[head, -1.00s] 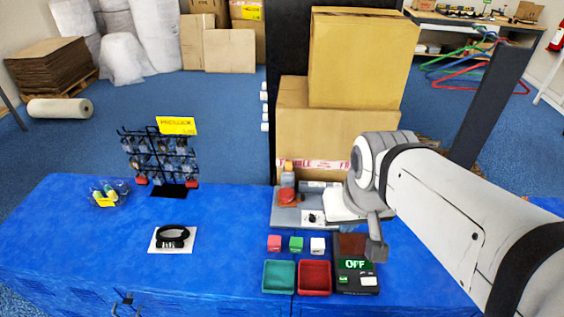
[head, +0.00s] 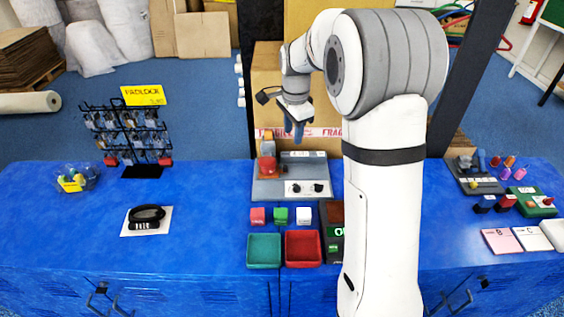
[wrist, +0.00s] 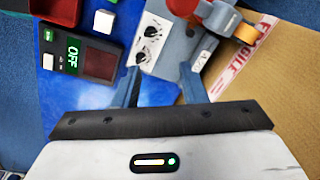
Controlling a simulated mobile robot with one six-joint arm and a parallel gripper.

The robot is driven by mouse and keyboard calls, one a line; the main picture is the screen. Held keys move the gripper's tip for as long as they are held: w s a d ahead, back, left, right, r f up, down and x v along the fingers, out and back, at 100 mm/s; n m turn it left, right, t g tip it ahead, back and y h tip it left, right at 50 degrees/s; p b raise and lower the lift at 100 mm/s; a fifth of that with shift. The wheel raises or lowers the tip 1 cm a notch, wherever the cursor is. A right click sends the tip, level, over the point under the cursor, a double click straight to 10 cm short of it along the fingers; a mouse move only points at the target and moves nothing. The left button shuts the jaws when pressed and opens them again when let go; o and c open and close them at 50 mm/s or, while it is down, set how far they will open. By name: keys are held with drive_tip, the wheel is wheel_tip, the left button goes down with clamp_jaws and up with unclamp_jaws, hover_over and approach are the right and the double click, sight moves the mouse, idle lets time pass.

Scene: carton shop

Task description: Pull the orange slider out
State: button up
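A grey panel unit (head: 265,190) stands at the back of the blue table, with dark knobs on a white plate (head: 306,189). I cannot tell whether any of these is the orange slider. A small orange piece (head: 509,162) also shows at the table's right. My gripper (head: 294,130) hangs above the panel unit, apart from it. In the wrist view its fingers (wrist: 162,82) are apart with nothing gripped.
Pink, green and white cubes (head: 281,215) sit behind a green tray (head: 264,250) and a red tray (head: 303,248). A display reading OFF (wrist: 73,57) is beside them. Cartons (head: 265,95) stand behind the table. A padlock rack (head: 128,130) is at left.

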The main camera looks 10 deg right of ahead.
sight(285, 166)
drive_tip(key=w+f+m+b, duration=0.1)
drive_tip(key=w+f+m, duration=0.1)
drive_tip(key=w+f, duration=0.1)
drive_tip(key=w+f+m+b, duration=0.1)
drive_tip(key=w+f, duration=0.2)
drive_tip(key=f, duration=0.3)
drive_tip(key=w+f+m+g, duration=0.1)
drive_tip(key=w+f+m, duration=0.1)
drive_tip(key=f, duration=0.3)
drive_tip(key=shift+w+a+m+b, duration=0.2)
drive_tip(key=shift+w+m+b, duration=0.15)
drive_tip(key=shift+w, duration=0.35)
wheel_tip(285, 166, down, 8)
drive_tip(key=shift+r, duration=0.25)
clamp_jaws()
